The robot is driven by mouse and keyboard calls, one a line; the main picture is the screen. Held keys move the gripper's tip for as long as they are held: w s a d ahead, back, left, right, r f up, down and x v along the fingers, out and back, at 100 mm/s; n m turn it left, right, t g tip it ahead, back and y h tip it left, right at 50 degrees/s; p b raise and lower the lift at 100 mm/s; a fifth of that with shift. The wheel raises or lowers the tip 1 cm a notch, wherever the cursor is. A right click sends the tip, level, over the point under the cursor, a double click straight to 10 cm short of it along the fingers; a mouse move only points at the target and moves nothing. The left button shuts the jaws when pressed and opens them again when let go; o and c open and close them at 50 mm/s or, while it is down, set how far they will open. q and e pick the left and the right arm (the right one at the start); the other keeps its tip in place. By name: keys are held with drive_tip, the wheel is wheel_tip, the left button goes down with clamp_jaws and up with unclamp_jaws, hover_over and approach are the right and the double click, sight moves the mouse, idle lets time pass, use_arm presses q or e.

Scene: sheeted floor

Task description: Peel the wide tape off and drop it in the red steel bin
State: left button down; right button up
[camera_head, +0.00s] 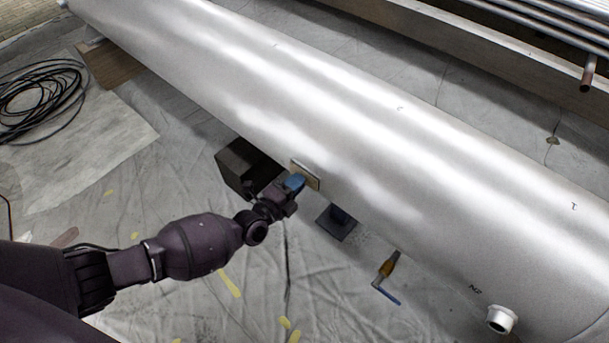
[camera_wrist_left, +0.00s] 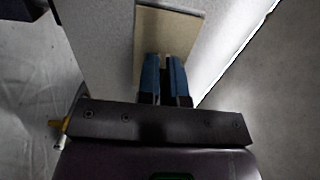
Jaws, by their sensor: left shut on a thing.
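The wide tape (camera_head: 312,182) is a tan rectangle against the lower side of a long silver cylinder (camera_head: 330,115). In the left wrist view the tape (camera_wrist_left: 168,28) fills the space just beyond my fingertips. My left gripper (camera_head: 295,181) reaches in from the left, and its blue fingers (camera_wrist_left: 165,72) are close together, shut on the tape's near part. The pinched part is hidden between the fingers. I cannot tell whether any of the tape is lifted from the cylinder. No red steel bin shows in either view. My right gripper is not in view.
A dark box (camera_head: 238,170) stands beside the cylinder, left of my gripper. Black cable (camera_head: 38,88) lies coiled at the upper left.

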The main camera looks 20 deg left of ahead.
use_arm(q)
drive_tip(key=shift+p+v, duration=0.8)
drive_tip(key=shift+v, duration=1.5)
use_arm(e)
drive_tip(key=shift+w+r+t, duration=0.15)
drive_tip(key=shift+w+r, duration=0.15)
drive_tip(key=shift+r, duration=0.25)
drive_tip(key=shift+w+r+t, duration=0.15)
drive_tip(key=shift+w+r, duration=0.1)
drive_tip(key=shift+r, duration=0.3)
use_arm(q)
drive_tip(key=shift+p+v, duration=0.65)
drive_tip(key=shift+v, duration=1.3)
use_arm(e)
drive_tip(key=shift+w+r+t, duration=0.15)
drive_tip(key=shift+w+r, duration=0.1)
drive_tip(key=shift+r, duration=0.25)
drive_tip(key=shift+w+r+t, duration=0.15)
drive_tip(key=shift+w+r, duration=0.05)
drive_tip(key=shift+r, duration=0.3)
